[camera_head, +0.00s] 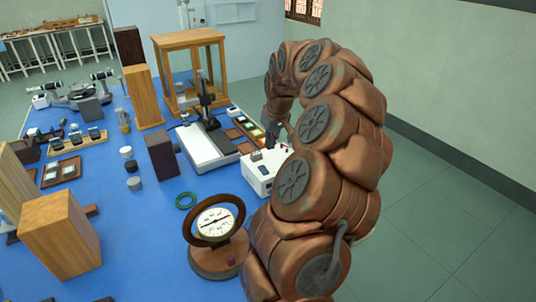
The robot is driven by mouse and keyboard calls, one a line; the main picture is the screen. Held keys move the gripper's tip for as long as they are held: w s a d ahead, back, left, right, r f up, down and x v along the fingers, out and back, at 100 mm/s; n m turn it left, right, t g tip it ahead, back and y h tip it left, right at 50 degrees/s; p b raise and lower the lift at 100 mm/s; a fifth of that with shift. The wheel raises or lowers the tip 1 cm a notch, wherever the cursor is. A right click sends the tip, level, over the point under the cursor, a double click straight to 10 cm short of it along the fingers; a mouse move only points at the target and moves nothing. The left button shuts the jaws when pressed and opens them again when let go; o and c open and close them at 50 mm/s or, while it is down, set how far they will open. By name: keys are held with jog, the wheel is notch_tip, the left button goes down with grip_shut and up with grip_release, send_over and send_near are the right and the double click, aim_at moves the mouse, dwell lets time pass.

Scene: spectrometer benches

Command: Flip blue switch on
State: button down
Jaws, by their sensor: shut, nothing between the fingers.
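A white box-shaped device (261,176) stands on the blue table near its right edge, with small dark and red details on it. No blue switch can be made out; it is too small or hidden. My gripper (270,146) points down just above and behind the white device, its fingers shut with nothing held. My brown arm covers part of the device's right side. I cannot tell whether the fingertips touch the device.
A round dial gauge (215,222) on a wooden base stands in front of the device. A white instrument with a black column (206,148), a dark block (161,155) and a wooden frame (188,40) stand to the left. A green ring (186,200) lies on open blue table (150,240).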

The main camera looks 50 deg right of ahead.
aim_at(261, 167)
jog(key=shift+v, duration=0.8)
jog(key=shift+f+b, duration=0.1)
jog(key=shift+b, duration=0.3)
jog(key=b, duration=0.2)
jog(key=w+b, duration=0.1)
jog(key=b, duration=0.2)
jog(key=shift+w+d+r+t, duration=0.15)
jog(key=shift+d+r+t, duration=0.1)
jog(key=shift+r+t, duration=0.15)
jog(key=p+x, duration=0.1)
jog(key=x, duration=0.3)
jog(key=p+x, duration=0.1)
jog(key=x, duration=0.4)
jog(key=p+x, duration=0.1)
jog(key=x, duration=0.4)
jog(key=shift+s+f, duration=0.15)
jog(key=shift+s, duration=0.25)
